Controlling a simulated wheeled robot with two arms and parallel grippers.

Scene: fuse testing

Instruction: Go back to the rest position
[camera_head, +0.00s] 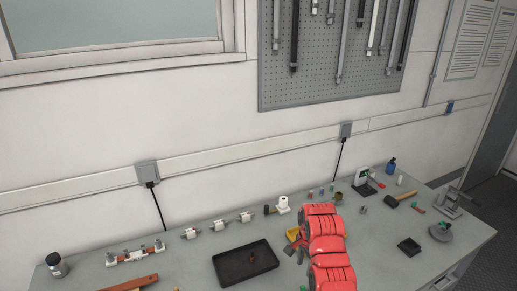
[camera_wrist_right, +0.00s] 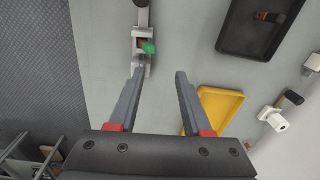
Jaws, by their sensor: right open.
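My right arm reaches over the grey table (camera_head: 200,240) in the head view, its red links hiding part of the tabletop. My right gripper (camera_wrist_right: 160,74) is open in the right wrist view, with nothing between its two grey fingers. A small grey-white device with a green piece (camera_wrist_right: 148,47) lies just beyond the left fingertip; I cannot tell whether they touch. A yellow tray (camera_wrist_right: 232,100) lies beside the right finger, partly hidden by it; some yellow (camera_head: 292,235) also shows beside my arm in the head view. My left gripper is not in view.
A black tray (camera_head: 222,268) holds a small brown piece (camera_head: 252,258). Several small white fixtures (camera_head: 218,226) line the back of the table. A device with a green-and-white panel (camera_head: 362,175), a hammer (camera_head: 392,201) and a small black tray (camera_head: 409,245) stand at the right.

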